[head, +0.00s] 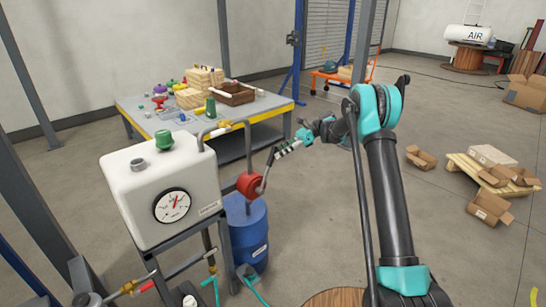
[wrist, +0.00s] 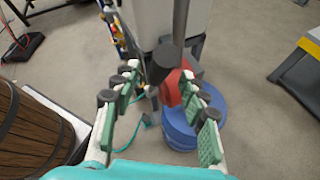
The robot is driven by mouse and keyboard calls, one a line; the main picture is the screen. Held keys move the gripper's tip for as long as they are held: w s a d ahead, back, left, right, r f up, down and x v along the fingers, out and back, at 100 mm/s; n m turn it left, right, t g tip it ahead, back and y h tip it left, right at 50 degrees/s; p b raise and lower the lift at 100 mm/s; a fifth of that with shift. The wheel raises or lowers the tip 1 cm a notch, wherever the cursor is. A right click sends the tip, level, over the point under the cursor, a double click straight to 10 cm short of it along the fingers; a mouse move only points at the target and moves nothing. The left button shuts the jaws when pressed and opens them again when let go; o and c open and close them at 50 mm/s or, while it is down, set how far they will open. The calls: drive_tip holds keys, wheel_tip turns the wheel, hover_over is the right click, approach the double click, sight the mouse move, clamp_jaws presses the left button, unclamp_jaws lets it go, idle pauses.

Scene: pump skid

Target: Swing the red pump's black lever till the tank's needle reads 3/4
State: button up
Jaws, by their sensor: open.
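The white tank (head: 140,222) stands on a dark frame at left. Its round gauge (head: 172,206) faces me; the needle points nearly straight up, slightly right, and the scale marks are too small to read. The red pump (head: 250,186) sits right of the tank, above a blue drum. Its black lever (head: 270,158) rises from the pump, tilted right; in the wrist view the lever's dark grip (wrist: 162,62) points toward me. My gripper (head: 279,152) is open at the lever's upper end. In the wrist view the gripper's fingers (wrist: 160,80) stand on either side of the lever, not closed on it.
The blue drum (head: 248,238) stands under the pump. A workbench (head: 268,108) with wooden blocks and small parts is behind. A wooden barrel (wrist: 30,130) is close at left in the wrist view. Cardboard boxes and a pallet (head: 465,166) lie at right, with open floor between.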

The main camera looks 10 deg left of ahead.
drive_tip(key=v, duration=0.8)
idle(0.9)
